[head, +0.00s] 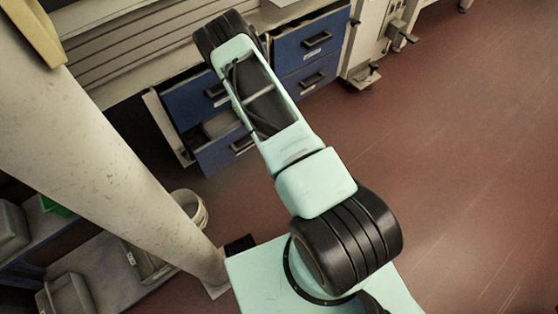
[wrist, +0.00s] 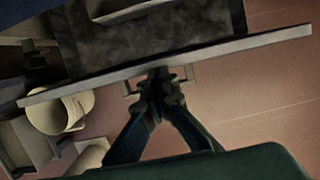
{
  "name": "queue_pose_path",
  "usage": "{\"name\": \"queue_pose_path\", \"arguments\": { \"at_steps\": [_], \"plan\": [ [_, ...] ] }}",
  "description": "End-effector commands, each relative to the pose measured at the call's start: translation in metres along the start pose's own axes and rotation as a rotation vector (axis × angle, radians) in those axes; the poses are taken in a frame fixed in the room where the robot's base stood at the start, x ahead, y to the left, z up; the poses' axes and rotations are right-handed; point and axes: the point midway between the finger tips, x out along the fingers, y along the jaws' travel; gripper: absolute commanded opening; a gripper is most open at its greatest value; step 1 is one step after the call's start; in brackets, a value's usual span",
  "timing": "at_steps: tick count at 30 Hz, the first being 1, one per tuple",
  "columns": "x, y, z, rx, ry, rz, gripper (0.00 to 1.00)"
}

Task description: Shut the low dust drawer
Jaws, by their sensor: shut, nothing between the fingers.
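The low dust drawer (head: 213,160) is the bottom blue drawer on the left of the bench in the head view. It stands pulled out, with its inside showing. In the wrist view its front panel (wrist: 255,47) is a long pale edge crossing the picture, with the dark drawer inside beyond it. Its handle (wrist: 189,76) shows on both sides of my fingers. My gripper (wrist: 160,78) is shut and empty, its fingertips at the middle of the front panel by the handle. I cannot tell whether they touch. In the head view my gripper is hidden behind my arm.
A white bucket (head: 190,207) stands on the floor left of the drawer and shows in the wrist view (wrist: 60,112). A pale round column (head: 95,130) crosses the left side. The red floor (head: 460,150) is clear on the right.

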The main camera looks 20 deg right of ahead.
Motion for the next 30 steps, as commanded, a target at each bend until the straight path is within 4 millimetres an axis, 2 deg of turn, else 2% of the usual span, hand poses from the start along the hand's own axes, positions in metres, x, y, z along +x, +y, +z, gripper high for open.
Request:
{"name": "queue_pose_path", "arguments": {
  "at_steps": [1, 7, 12, 30],
  "plan": [
    [0.008, 0.001, 0.004, -0.006, 0.002, 0.000, 0.00],
    [0.012, 0.001, 0.027, -0.003, 0.001, 0.000, 0.00],
    [0.013, 0.001, 0.036, -0.002, 0.003, 0.000, 0.00],
    [0.012, -0.001, 0.038, 0.001, 0.004, 0.001, 0.00]
  ]
}}
